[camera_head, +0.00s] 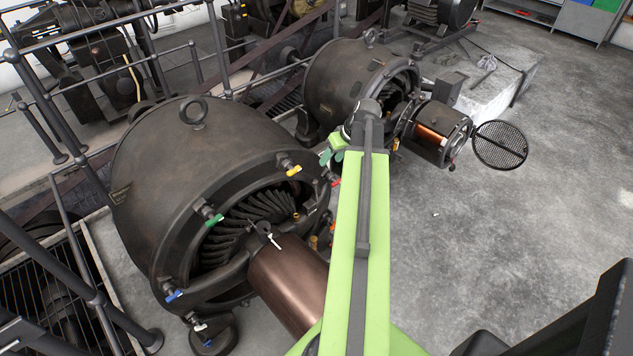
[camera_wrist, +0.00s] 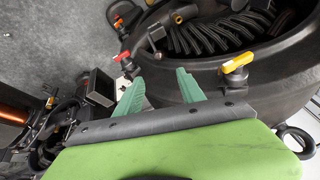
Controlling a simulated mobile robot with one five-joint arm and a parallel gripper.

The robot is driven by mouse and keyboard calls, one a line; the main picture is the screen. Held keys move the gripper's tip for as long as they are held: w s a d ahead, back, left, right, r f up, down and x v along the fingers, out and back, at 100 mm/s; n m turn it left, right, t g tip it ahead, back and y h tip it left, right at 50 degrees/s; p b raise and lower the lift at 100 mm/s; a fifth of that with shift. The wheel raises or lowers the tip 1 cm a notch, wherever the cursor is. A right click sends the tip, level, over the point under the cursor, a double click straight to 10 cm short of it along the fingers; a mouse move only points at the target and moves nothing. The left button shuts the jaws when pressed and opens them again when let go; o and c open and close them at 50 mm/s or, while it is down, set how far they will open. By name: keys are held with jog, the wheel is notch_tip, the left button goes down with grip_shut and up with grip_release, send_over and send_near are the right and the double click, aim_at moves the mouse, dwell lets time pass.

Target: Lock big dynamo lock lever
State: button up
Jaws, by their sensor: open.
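The big dynamo (camera_head: 165,160) is a dark rounded housing at the left of the head view, with an open front showing curved fins. Around its rim sit small coloured levers: yellow (camera_head: 293,170), red (camera_head: 335,182), green (camera_head: 214,220), blue (camera_head: 173,295) and a white one (camera_head: 201,327). I cannot tell which is the lock lever. My gripper (camera_head: 332,155) is open and empty beside the rim, near the yellow and red levers. In the wrist view its green fingers (camera_wrist: 161,90) point toward the rim, between the red lever (camera_wrist: 122,56) and the yellow lever (camera_wrist: 238,62), touching neither.
A second dynamo (camera_head: 340,80) stands behind, with a copper-wound part (camera_head: 437,132) and a round mesh cover (camera_head: 500,145) to its right. A copper-brown cylinder (camera_head: 288,285) extends from the big dynamo's front. Metal railings (camera_head: 60,110) run at left. Concrete floor (camera_head: 500,240) is clear at right.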

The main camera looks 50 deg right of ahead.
aim_at(316, 181)
jog(key=b+x, duration=0.4)
jog(key=x, duration=0.1)
jog(key=b+x, duration=0.9)
jog(key=x, duration=0.2)
jog(key=shift+s+d+f, duration=0.2)
jog(key=shift+d, duration=0.1)
jog(key=shift+c, duration=0.3)
grip_shut()
